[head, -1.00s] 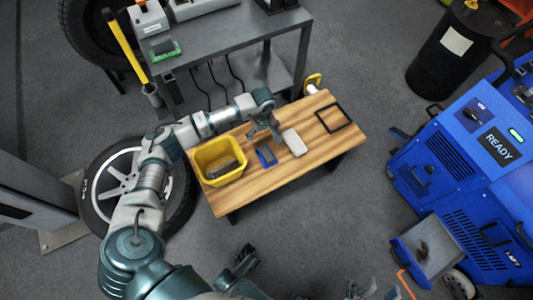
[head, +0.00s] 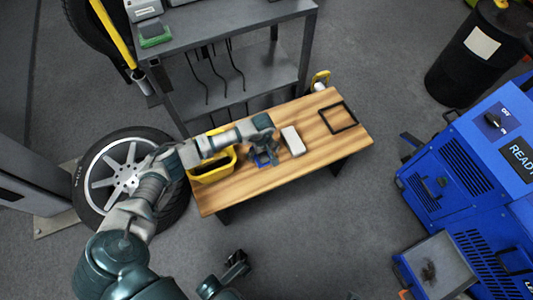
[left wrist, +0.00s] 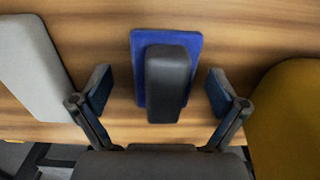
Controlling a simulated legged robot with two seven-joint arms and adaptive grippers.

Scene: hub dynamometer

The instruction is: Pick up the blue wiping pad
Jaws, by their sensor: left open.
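The blue wiping pad (left wrist: 166,40) lies on the wooden bench (head: 225,197), with a dark grey block-shaped grip (left wrist: 168,82) on top. In the left wrist view, my open left gripper (left wrist: 158,90) has one finger on each side of the grip, with a gap on both sides. Nothing is held. In the head view the left gripper (head: 266,152) hangs over the pad (head: 262,160) and hides most of it.
A yellow bin (head: 215,172) stands left of the pad and a pale grey block (head: 293,141) lies to its right. A black square frame (head: 338,117) lies at the bench's right end. A grey metal table (head: 225,30) stands behind. A blue machine (head: 455,175) is at right.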

